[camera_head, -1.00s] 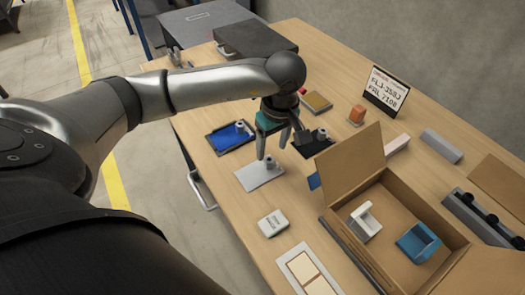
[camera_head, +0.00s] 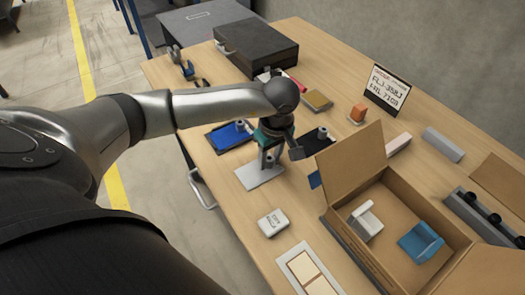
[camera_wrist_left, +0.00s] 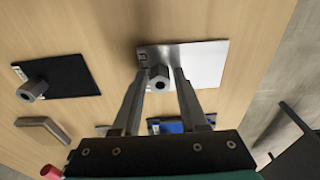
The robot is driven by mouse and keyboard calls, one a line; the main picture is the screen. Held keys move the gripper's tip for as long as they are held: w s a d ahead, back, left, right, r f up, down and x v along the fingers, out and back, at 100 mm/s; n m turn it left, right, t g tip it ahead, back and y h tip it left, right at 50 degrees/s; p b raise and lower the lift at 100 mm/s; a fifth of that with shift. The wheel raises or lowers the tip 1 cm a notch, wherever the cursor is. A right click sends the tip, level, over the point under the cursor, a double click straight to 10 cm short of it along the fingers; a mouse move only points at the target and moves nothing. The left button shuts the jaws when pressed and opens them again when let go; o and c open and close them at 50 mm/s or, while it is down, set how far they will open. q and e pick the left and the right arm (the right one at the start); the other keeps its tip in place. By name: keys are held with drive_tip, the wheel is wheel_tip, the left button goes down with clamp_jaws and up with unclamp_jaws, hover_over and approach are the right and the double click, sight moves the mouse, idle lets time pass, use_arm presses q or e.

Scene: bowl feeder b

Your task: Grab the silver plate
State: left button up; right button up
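The silver plate (camera_head: 258,177) lies flat on the table, below my left gripper (camera_head: 270,162) in the head view. In the left wrist view the plate (camera_wrist_left: 205,65) has a small upright knob (camera_wrist_left: 158,76) near one edge. The fingers of my left gripper (camera_wrist_left: 161,72) are apart, one on each side of the knob. A narrow gap seems to show between the knob and the fingers, so the gripper looks open. In the head view the gripper hides the knob. My right gripper is not in view.
A blue plate (camera_head: 230,137) and a black plate (camera_head: 316,146) with knobs lie close by. An open cardboard box (camera_head: 345,243) stands at the right. A white block (camera_head: 273,223) lies nearer the front. A black case (camera_head: 256,50) is at the back.

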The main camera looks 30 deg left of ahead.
use_arm(q)
clamp_jaws()
drive_tip(key=shift+r, duration=0.1)
idle(0.4)
